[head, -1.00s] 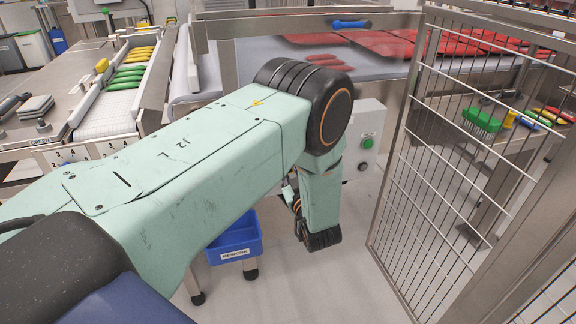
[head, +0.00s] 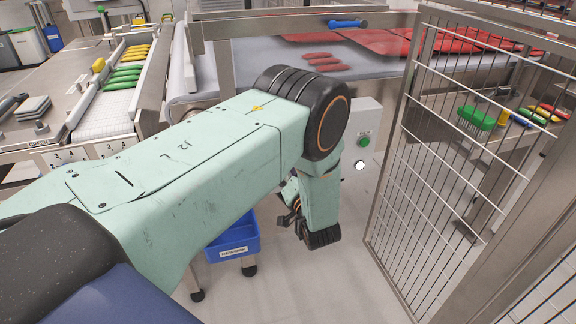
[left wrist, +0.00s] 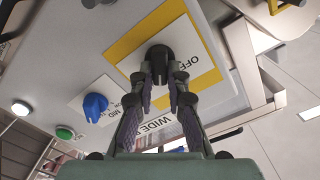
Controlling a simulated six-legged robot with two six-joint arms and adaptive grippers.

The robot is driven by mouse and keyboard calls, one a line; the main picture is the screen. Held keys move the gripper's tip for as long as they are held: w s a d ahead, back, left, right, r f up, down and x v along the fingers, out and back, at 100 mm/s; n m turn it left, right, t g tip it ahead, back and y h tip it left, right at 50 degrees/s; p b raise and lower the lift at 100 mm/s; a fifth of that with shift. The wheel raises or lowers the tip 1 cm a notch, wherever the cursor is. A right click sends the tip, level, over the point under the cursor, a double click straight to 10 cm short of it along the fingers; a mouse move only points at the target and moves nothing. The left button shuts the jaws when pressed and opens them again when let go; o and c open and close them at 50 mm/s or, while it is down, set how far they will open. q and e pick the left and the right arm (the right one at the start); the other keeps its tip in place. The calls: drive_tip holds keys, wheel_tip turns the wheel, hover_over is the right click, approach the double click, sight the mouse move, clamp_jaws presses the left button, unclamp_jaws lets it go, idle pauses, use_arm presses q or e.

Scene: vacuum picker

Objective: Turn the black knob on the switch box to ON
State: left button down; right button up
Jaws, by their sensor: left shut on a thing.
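The switch box (head: 367,115) stands beyond my left arm in the head view, mostly hidden by it. In the left wrist view the black knob (left wrist: 158,54) sits on a yellow-bordered white plate (left wrist: 205,72), with "OFF" printed to its right. My left gripper (left wrist: 160,78) is shut on the knob, one finger on each side. The knob's pointing direction and any ON mark are not clear. In the head view the left gripper (head: 290,208) shows only partly beside my wrist. My right gripper is not in view.
A blue knob (left wrist: 95,106), a green button (left wrist: 65,133) and a bright white lamp (left wrist: 21,108) are on the same panel. A mesh guard (head: 430,190) stands right of the box. A blue bin (head: 238,238) is below my arm.

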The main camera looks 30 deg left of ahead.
use_arm(q)
drive_tip(key=shift+f+m, duration=0.15)
drive_tip(key=shift+m, duration=0.85)
drive_tip(key=shift+s+a, duration=0.1)
drive_tip(key=c, duration=1.3)
unclamp_jaws()
drive_tip(key=v, duration=0.7)
drive_tip(key=shift+d, duration=0.2)
